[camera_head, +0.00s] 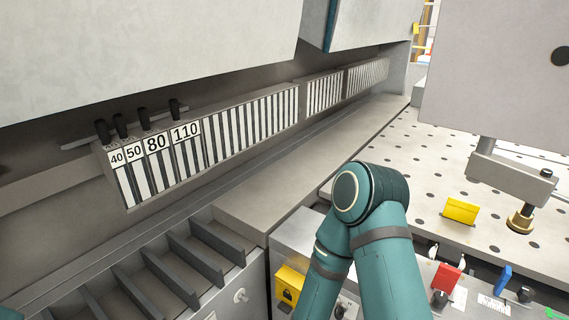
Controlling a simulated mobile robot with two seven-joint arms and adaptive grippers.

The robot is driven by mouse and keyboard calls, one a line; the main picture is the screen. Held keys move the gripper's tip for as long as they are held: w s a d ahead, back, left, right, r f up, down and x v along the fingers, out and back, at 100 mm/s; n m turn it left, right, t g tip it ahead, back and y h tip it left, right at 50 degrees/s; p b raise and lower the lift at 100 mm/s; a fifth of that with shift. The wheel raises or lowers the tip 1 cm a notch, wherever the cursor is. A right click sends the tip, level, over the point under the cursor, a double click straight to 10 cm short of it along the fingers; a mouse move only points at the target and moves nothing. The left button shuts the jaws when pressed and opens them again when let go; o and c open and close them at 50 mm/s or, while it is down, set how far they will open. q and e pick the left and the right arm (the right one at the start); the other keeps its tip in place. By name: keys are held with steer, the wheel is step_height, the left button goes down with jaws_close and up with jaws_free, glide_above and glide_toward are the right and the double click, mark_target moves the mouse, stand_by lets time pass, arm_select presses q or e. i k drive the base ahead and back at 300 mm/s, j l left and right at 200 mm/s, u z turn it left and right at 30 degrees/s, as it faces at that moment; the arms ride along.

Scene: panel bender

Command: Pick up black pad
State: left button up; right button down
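I cannot clearly pick out a black pad. Several small dark upright pieces (143,119) stand along the top of the tool rack at the left, above the labels 40, 50, 80 and 110. Whether any of them is the pad, I cannot tell. A bent teal arm of mine fills the lower middle, its elbow in front of the machine bed. A sliver of teal shows at the bottom left corner. Neither of my grippers is in view.
A long rack (200,149) of striped tool segments runs from left to back right. Dark slotted dividers (190,260) lie below it. The perforated table (420,140) at the right carries a yellow block (461,210). A yellow lock-marked box (290,286) sits beside my arm.

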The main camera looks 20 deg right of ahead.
mark_target(446, 254)
steer(key=z, duration=1.95)
steer(key=k+l+z, duration=0.1)
steer(key=l+z, duration=0.15)
steer(key=l, duration=0.2)
